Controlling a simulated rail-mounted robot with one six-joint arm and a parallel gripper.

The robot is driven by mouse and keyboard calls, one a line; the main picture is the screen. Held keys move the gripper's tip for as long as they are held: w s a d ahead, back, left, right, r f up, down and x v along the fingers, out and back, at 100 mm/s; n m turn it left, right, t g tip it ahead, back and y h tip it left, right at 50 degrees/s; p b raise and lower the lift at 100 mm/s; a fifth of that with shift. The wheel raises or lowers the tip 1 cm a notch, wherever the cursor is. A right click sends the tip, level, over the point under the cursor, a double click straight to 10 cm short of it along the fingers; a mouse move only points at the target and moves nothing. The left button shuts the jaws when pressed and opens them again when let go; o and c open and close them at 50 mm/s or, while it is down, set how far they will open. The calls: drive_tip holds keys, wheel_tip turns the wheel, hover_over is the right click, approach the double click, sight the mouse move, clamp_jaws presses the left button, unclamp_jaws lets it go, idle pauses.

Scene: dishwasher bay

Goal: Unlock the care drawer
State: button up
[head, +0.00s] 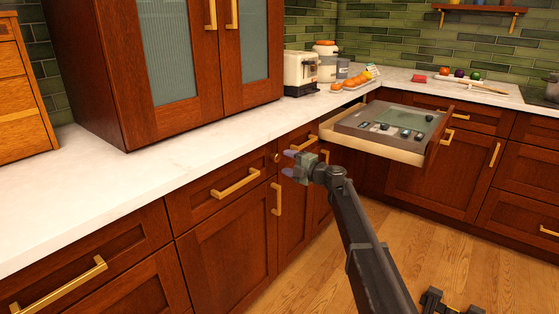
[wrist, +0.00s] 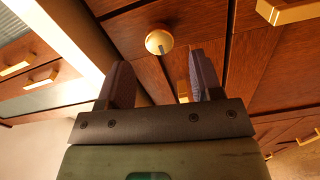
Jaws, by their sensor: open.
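A round brass lock knob (head: 276,158) sits on the wooden cabinet front below the counter. It also shows in the wrist view (wrist: 159,41), with a small grey slot or tab at its lower edge. My gripper (head: 287,162) is open, its two purple fingers pointing at the cabinet front close to the knob. In the wrist view, my gripper (wrist: 160,72) has nothing between its fingers, and the knob appears just beyond them, apart from them. A closed drawer front with a brass bar handle (head: 235,183) is left of the knob. I cannot tell which front is the care drawer.
A pulled-out drawer (head: 385,151) holding a grey panel with dark items juts out right of my gripper. Brass bar handles (head: 277,199) stick out below the knob. The white counter (head: 170,165) runs above. A toaster (head: 300,70) and oranges stand at the back.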

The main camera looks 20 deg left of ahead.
drive_tip(key=v, duration=0.5)
drive_tip(key=shift+s+d, duration=0.1)
drive_tip(key=shift+d, duration=0.3)
